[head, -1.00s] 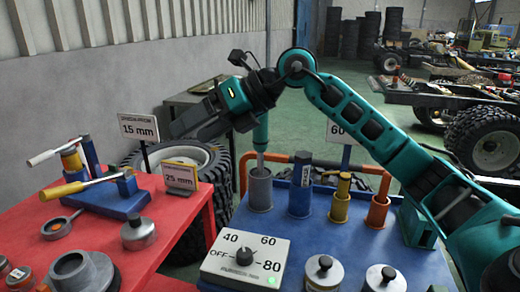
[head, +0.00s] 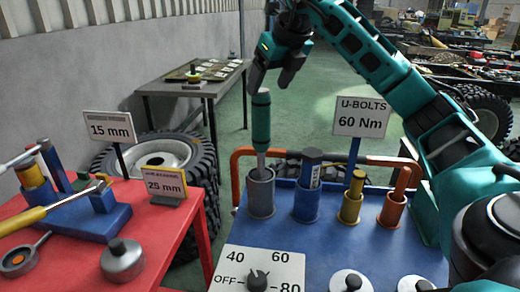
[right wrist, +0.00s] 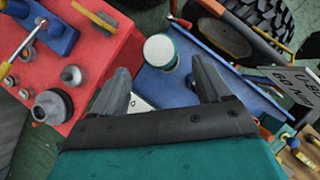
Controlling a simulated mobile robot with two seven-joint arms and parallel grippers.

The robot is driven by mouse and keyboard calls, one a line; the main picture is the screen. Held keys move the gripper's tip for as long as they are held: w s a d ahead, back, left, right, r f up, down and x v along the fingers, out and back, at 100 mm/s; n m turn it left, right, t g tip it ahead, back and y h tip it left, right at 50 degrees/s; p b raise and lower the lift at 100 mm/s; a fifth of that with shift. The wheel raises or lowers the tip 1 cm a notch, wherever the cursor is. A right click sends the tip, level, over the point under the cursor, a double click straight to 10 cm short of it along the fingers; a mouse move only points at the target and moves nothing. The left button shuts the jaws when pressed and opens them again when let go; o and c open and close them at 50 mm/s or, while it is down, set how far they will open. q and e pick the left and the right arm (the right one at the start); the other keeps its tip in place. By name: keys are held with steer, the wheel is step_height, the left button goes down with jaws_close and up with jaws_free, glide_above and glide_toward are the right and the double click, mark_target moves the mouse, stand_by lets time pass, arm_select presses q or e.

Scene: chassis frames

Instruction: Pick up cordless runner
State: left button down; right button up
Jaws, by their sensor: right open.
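The cordless runner, a teal cylindrical tool (head: 261,120), stands upright in a grey cup (head: 261,195) at the left back of the blue bench top. In the right wrist view its round pale top (right wrist: 160,51) shows beyond the fingertips, between their lines. My right gripper (head: 274,78) is open and empty, pointing down just above the tool's top. In the right wrist view the two fingers (right wrist: 163,80) are spread wide, with nothing between them. I cannot tell the exact gap to the tool. My left gripper is not in view.
Blue, yellow and orange cups (head: 307,203) stand right of the tool, with an orange pipe rail (head: 380,160) behind. A 60 Nm sign (head: 361,117) rises at the back. A dial box (head: 262,262) sits in front. The red table (head: 165,205) is left.

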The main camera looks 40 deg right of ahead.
mark_target(259, 100)
steer(key=x, duration=0.7)
steer(key=shift+w, duration=0.45)
steer(key=shift+c, duration=0.2)
steer(key=shift+d, duration=0.1)
jaws_close()
steer(key=shift+r, duration=0.15)
